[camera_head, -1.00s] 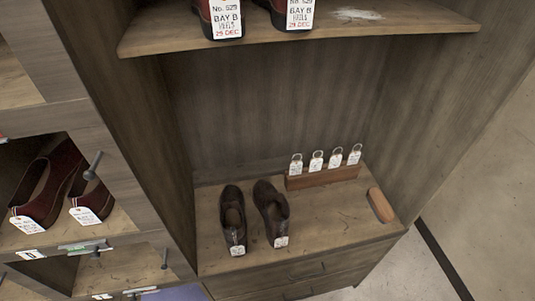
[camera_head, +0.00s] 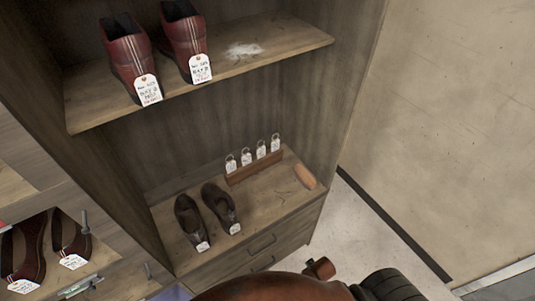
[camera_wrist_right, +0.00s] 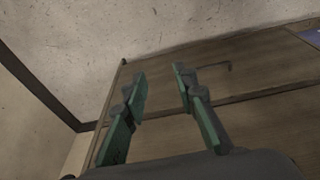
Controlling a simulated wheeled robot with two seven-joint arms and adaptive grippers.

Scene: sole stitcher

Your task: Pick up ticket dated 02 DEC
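Several small white tickets with metal rings (camera_head: 246,157) stand in a row in a brown wooden holder (camera_head: 255,171) at the back of the lower shelf in the head view. Their print is too small to read, so I cannot tell which one is dated 02 DEC. My right gripper (camera_wrist_right: 160,76) shows in the right wrist view with its two green-faced fingers apart and nothing between them. A wooden drawer front lies beyond it. Its fingers do not show in the head view. My left gripper is not in view.
Dark brown shoes (camera_head: 191,218) with tags stand left of the holder; an orange-brown block (camera_head: 305,177) lies to its right. Red shoes (camera_head: 128,55) stand on the shelf above (camera_head: 290,45), which overhangs. The cabinet has drawers with handles (camera_head: 262,245). Open floor lies to the right.

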